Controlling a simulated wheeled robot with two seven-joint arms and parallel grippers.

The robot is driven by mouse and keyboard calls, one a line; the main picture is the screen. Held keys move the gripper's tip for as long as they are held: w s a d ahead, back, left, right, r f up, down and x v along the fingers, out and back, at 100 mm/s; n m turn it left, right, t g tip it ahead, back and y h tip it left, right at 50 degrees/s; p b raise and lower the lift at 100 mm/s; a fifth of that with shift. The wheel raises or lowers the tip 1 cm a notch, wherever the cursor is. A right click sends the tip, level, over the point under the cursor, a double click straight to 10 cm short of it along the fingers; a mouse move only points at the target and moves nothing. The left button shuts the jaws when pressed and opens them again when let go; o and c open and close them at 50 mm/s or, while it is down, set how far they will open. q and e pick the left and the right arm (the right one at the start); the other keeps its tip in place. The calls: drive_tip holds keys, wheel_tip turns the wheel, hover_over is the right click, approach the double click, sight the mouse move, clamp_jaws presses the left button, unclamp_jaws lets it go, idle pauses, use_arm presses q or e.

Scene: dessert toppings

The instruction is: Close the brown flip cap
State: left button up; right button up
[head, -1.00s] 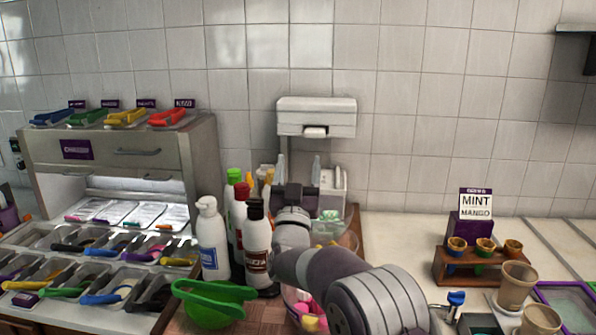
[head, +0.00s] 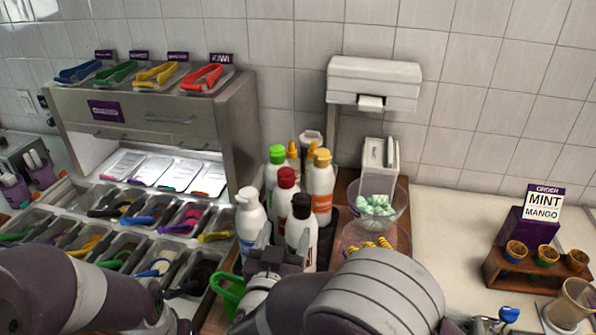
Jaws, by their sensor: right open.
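The brown cap (head: 301,205) sits on top of a white bottle (head: 299,234) in the front of a bottle group. I cannot tell from here whether its lid is fully down. My right gripper (head: 284,246) is open, just in front of this bottle and below its cap. It hides the lower part of the bottle, and I cannot tell whether it touches. My left arm comes in low at the left, but its gripper is below the picture edge.
Close by stand a white-topped bottle (head: 249,222), a red-capped bottle (head: 285,201), a green-capped bottle (head: 277,165) and an orange-capped bottle (head: 320,184). A clear bowl (head: 398,215) is to the right. Topping bins (head: 128,240) fill the left.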

sight(299, 204)
drive_tip(key=p+x, duration=0.1)
drive_tip(key=x, duration=0.2)
drive_tip(key=p+x, duration=0.1)
drive_tip(key=x, duration=0.3)
drive_tip(key=p+x, duration=0.1)
drive_tip(key=x, duration=0.2)
drive_tip(key=shift+w+d+r, duration=0.25)
drive_tip(key=shift+d+r, duration=0.05)
drive_tip(key=shift+d, duration=0.2)
drive_tip(key=shift+w+d+r, duration=0.1)
drive_tip(key=shift+w, duration=0.1)
use_arm(q)
drive_tip(key=r, duration=0.1)
drive_tip(key=s+r, duration=0.1)
drive_tip(key=r, duration=0.1)
drive_tip(key=shift+s+r, duration=0.1)
drive_tip(key=shift+s, duration=0.05)
use_arm(e)
drive_tip(key=shift+w, duration=0.1)
